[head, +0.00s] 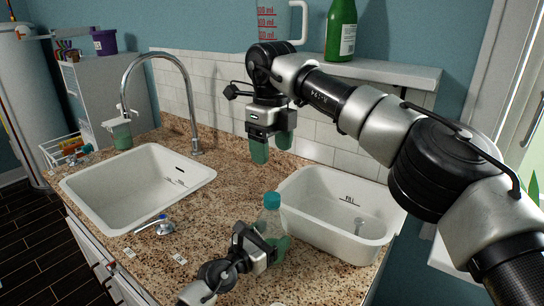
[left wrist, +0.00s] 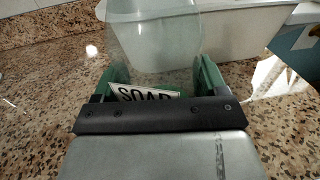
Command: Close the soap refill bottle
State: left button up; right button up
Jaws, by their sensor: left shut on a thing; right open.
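The soap refill bottle (head: 270,218) stands upright on the granite counter, clear with green liquid low in it. A teal cap (head: 272,199) sits at its top; I cannot tell whether it is tight. My left gripper (head: 265,243) is shut on the bottle's lower body. In the left wrist view the clear bottle (left wrist: 155,40) is between the green fingers, and its SOAP label (left wrist: 145,93) is partly hidden. The bottle's top is out of that view. My right gripper (head: 272,148) is open and empty, pointing down, above and behind the cap.
A white basin marked FILL (head: 290,205) stands close to the bottle's right. A sink (head: 90,195) with a tall faucet (head: 192,110) is at left. A soap dispenser (head: 121,135) stands behind the sink. A shelf (head: 400,74) holds a green bottle (head: 341,30) and measuring jug (head: 268,20).

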pick_arm(q)
jog(key=o, duration=1.7)
jog(key=shift+o, duration=0.2)
jog(key=v, duration=1)
jog(key=shift+s+a, duration=0.25)
jog(key=shift+s, duration=0.05)
